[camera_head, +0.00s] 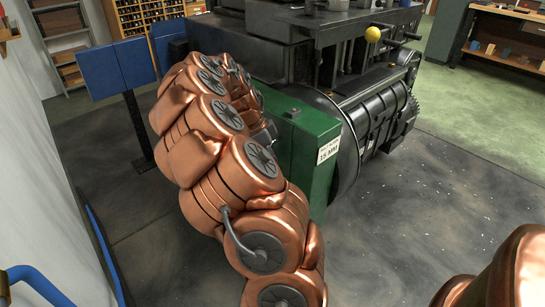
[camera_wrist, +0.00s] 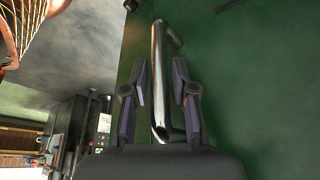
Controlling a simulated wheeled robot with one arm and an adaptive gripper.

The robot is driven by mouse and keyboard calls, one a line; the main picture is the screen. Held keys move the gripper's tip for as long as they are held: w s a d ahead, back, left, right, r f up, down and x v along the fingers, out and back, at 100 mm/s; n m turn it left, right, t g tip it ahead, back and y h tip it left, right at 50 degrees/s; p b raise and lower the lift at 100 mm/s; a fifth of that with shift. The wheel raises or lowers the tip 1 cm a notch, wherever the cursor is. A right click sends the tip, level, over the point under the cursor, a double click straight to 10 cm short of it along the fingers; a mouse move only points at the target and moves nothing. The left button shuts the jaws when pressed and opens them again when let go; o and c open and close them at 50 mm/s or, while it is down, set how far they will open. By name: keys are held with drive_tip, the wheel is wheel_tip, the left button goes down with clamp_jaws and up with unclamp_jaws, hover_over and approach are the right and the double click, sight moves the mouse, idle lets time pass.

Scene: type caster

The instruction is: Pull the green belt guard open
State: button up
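The green belt guard (camera_head: 325,172) is a tall box with a white label, standing against the left end of the dark machine in the head view. No gap between it and the machine is clear. In the wrist view the guard's green face (camera_wrist: 250,80) fills the right side. A shiny metal bar handle (camera_wrist: 157,85) stands out from it. My gripper (camera_wrist: 159,72) is open, with one finger on each side of the handle. Slim gaps show between the fingers and the bar. In the head view my copper arm hides the gripper and handle.
The dark machine (camera_head: 378,115) with a yellow knob (camera_head: 372,34) stands right of the guard. Blue panels (camera_head: 117,64) on a post stand behind my arm at the left. A white wall (camera_head: 38,190) runs along the left.

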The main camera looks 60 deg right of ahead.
clamp_jaws()
drive_tip(key=shift+a, duration=0.1)
idle(0.3)
